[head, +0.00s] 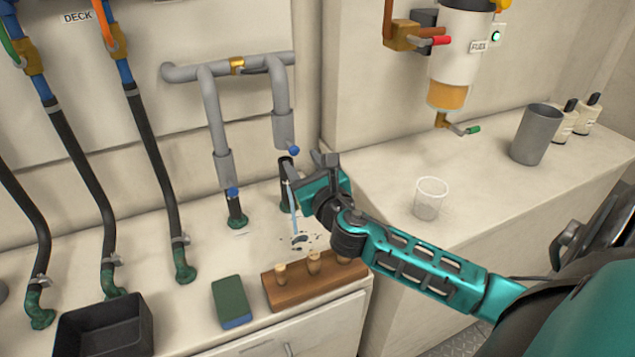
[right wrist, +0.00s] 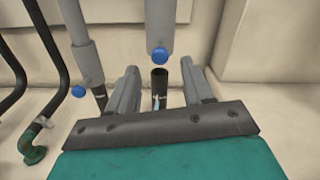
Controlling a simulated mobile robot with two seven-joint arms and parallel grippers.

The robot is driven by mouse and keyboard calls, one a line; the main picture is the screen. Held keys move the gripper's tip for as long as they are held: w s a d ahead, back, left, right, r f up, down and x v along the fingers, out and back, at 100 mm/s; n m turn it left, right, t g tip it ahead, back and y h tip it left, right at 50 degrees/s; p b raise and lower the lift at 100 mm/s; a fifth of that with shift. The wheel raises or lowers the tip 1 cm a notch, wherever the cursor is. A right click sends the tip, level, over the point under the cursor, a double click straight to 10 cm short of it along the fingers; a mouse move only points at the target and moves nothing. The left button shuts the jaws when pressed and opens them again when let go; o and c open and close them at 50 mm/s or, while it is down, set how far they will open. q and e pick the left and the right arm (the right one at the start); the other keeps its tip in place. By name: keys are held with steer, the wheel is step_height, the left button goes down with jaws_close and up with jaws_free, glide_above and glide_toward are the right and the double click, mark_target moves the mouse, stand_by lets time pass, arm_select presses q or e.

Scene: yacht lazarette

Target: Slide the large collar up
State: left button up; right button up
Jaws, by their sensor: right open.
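Two grey collars with blue knobs sit on the down-legs of a grey pipe (head: 225,70). The right collar (head: 283,130) hangs above a black hose stub (head: 286,165), with a gap between them. The left collar (head: 224,170) hangs lower, above another black stub (head: 235,208). Which is larger is hard to tell. My right gripper (head: 308,167) is open beside the right stub, below the right collar. In the right wrist view, the right collar (right wrist: 160,25) and its stub (right wrist: 160,82) appear between the open fingers (right wrist: 161,88). A pale bluish streak runs down the stub. My left gripper is out of view.
A wooden block with pegs (head: 315,284), a green-blue sponge (head: 231,301) and a black bin (head: 105,328) lie on the front counter. A clear cup (head: 430,198) and grey tumbler (head: 535,134) stand right. Dark splashes mark the counter below the gripper.

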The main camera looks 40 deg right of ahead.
steer(key=v, duration=0.7)
steer(key=shift+s, duration=0.2)
